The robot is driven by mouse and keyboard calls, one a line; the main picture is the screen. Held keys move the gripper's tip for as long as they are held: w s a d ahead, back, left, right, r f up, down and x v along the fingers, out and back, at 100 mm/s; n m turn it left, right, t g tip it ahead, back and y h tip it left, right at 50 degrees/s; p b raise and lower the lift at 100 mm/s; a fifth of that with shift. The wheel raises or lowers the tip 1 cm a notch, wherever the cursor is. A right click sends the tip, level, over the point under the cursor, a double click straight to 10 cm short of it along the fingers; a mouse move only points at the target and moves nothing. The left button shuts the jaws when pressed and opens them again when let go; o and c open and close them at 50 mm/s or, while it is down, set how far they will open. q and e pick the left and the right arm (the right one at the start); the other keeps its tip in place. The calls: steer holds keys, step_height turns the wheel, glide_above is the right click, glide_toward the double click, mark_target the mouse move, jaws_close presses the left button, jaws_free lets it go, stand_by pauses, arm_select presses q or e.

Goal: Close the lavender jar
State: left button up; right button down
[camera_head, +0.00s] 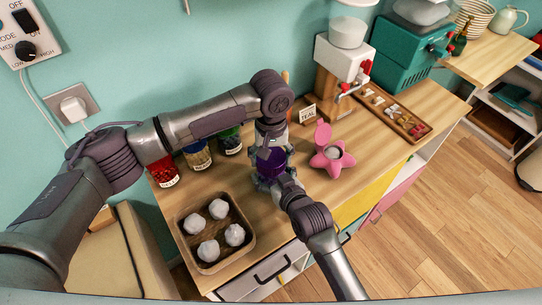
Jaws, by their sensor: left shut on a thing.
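The lavender jar (270,161) is a dark purple jar standing on the wooden counter, between my two grippers. My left gripper (271,146) comes down from above and is shut at the top of the jar. Its fingers hide the lid, so I cannot see how the lid sits. My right gripper (270,180) reaches in from the front, at the lower part of the jar. Its fingers are around or beside the jar, and I cannot tell whether they are shut on it.
Red (163,172), yellow-and-blue (197,155) and green (230,141) jars stand left of the jar. A tray (183,240) of white lumps lies in front. A pink star-shaped container (325,164) and a "TEAL" card (307,114) are to the right. The counter's front edge is close.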

arm_select(q)
steer(key=m, duration=1.3)
steer(key=shift+m, duration=0.3)
steer(key=m, duration=0.6)
steer(key=shift+m, duration=0.3)
steer(key=m, duration=0.5)
steer(key=shift+f, duration=0.1)
steer(key=o, duration=1.2)
steer(key=shift+o, duration=0.2)
step_height(320, 180, up, 12)
